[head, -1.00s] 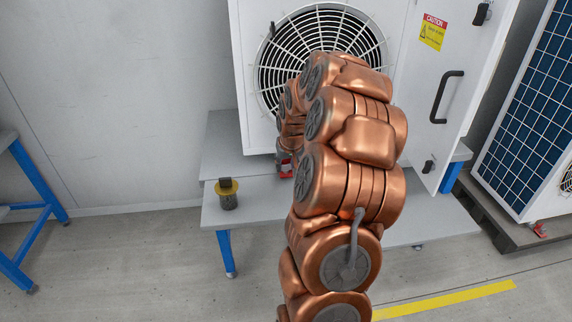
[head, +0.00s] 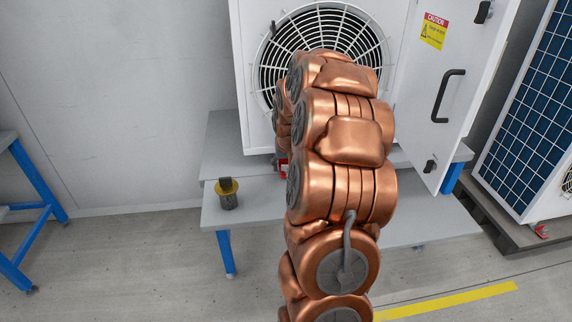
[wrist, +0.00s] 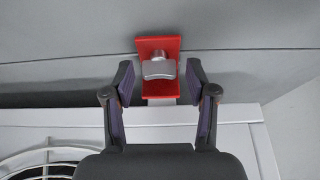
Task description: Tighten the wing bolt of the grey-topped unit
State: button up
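In the wrist view, a red bracket (wrist: 158,45) carries a silver-grey bolt head (wrist: 158,68), which looks like the wing bolt. My gripper (wrist: 160,84) is open, with one finger on each side of the bolt and a visible gap on both sides. I cannot tell the depth between the fingertips and the bolt. In the head view, a bit of red (head: 283,166) shows at the bottom of the white fan unit (head: 245,70), beside my arm. My arm hides my gripper and the bolt there. No grey top is clearly visible on this unit.
A grey bench (head: 250,205) with blue legs stands under the fan unit. A dark cylinder with a yellow collar (head: 227,192) stands at its left end. An open white door (head: 450,90) with a black handle is at right. Another unit with a blue grille (head: 530,130) stands further right.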

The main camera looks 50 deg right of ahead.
jog(key=shift+r, duration=0.15)
jog(key=v, duration=1.1)
jog(key=shift+r, duration=0.35)
jog(key=shift+s+a, duration=0.1)
jog(key=shift+a, duration=0.1)
jog(key=s+a+r+n+g+y+p, duration=0.1)
jog(key=s+a+r+p, duration=0.1)
jog(key=a+r+p, duration=0.35)
jog(key=s+a+r+n+p, duration=0.2)
jog(key=a+p, duration=0.1)
jog(key=a, duration=0.5)
jog(key=s+a+r+n+g+y+p, duration=0.1)
jog(key=s+a+r+p, duration=0.1)
jog(key=a+r+p, duration=0.35)
jog(key=s+a+r+n+g+p, duration=0.1)
jog(key=s+a+r+p, duration=0.3)
jog(key=s, duration=0.6)
jog(key=s+a+r+n+g+p, duration=0.2)
jog(key=s+a+r+p, duration=0.2)
jog(key=s+a+p, duration=0.4)
jog(key=s+a, duration=0.2)
jog(key=a, duration=0.1)
jog(key=shift+s+a+r+n+y, duration=0.25)
jog(key=shift+a+r+n+y, duration=0.05)
jog(key=shift+y, duration=0.1)
